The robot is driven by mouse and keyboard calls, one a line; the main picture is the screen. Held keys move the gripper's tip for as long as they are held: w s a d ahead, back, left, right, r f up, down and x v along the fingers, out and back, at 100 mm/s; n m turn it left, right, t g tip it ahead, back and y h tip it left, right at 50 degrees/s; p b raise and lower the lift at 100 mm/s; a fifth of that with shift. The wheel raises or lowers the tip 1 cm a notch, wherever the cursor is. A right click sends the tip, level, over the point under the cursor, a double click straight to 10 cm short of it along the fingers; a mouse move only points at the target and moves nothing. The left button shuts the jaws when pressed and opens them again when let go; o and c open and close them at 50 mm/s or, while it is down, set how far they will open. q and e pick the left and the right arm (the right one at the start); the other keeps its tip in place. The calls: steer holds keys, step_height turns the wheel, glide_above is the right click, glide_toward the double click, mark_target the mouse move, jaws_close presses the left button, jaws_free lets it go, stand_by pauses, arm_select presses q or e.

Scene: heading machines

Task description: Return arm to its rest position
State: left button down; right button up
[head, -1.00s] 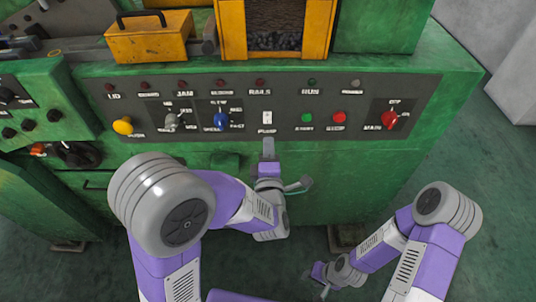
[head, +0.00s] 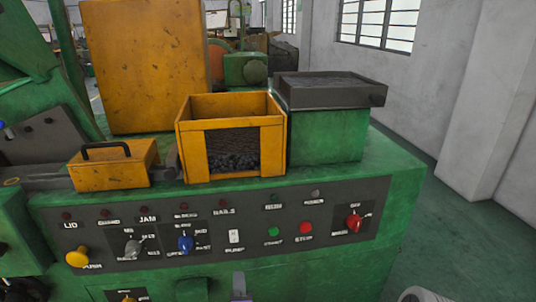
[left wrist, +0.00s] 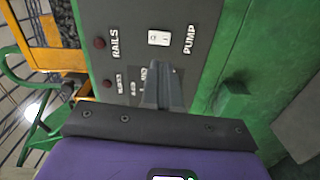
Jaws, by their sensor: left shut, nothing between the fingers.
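My left gripper (head: 238,287) shows only as grey fingertips at the bottom edge of the head view, below the white PUMP switch (head: 235,236) on the dark control panel (head: 330,222). In the left wrist view its fingers (left wrist: 163,85) are shut with nothing between them, and they point toward the panel just beside the PUMP switch (left wrist: 159,38). The fingertips look close to the panel; I cannot tell whether they touch it. The rest of the left arm is out of the head view. My right gripper is not in view.
The green machine (head: 395,190) fills the lower middle. An open yellow bin (head: 266,165) of dark pieces and a yellow box (head: 112,172) with a handle sit on top. Knobs and buttons line the panel.

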arm_select(q)
step_height(320, 180, down, 20)
steer(key=s+a+f+m+g+h+p, duration=0.1)
steer(key=s+a+m+g+h+p, duration=0.15)
steer(key=m+g, duration=0.6)
steer(key=s+d+f+m+g+h, duration=0.1)
steer(key=s+f+m+g+h, duration=0.3)
steer(key=s+f+m+g, duration=0.3)
steer(key=s+f+g, duration=0.1)
steer(key=s+f, duration=0.4)
steer(key=s, duration=0.3)
steer(key=shift+s+d+f+m+h+p, duration=0.2)
steer(key=shift+s+f+m+h+p, duration=0.1)
steer(key=shift+s+m+h+p, duration=0.1)
